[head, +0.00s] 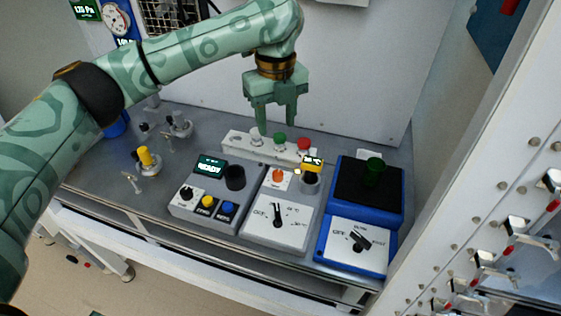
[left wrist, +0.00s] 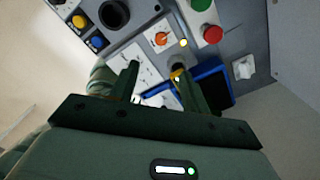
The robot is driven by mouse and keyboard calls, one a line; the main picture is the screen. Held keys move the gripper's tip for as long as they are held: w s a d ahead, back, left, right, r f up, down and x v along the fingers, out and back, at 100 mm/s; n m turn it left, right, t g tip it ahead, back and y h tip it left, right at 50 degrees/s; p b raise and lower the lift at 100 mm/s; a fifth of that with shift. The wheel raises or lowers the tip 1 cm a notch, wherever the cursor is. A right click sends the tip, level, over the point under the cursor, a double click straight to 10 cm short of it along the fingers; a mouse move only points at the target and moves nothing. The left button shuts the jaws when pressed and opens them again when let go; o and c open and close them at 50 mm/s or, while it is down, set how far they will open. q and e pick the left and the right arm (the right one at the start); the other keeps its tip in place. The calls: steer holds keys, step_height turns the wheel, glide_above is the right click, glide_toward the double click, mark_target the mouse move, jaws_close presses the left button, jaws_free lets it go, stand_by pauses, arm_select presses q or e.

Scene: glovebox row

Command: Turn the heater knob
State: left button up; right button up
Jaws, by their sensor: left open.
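Two dial knobs on the bench could be the heater knob; their labels are too small to read fully. One is a black knob (head: 357,241) on the white front panel of a blue unit (head: 323,240) with a black top. The other is a black pointer knob (head: 278,216) on the grey-white middle box (head: 262,232), its panel marked OFF. My left gripper (head: 277,123) is open and empty, pointing down above the back of the bench, apart from both knobs. In the left wrist view its fingers (left wrist: 157,68) partly hide the middle box and the blue unit. My right gripper is not in view.
A grey box with a READY display (head: 210,164) is at the left. A strip with green and red buttons (head: 280,140) lies behind. Small valves (head: 178,124) stand farther left. A white frame (head: 470,150) rises at the right.

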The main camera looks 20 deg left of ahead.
arm_select(q)
steer(key=b, duration=0.2)
glide_toward(278, 172)
step_height(278, 172, down, 8)
steer(key=b, duration=0.4)
steer(key=shift+r, duration=0.2)
steer(key=shift+f+b, duration=0.4)
steer(key=shift+f, duration=0.15)
steer(key=c, duration=1)
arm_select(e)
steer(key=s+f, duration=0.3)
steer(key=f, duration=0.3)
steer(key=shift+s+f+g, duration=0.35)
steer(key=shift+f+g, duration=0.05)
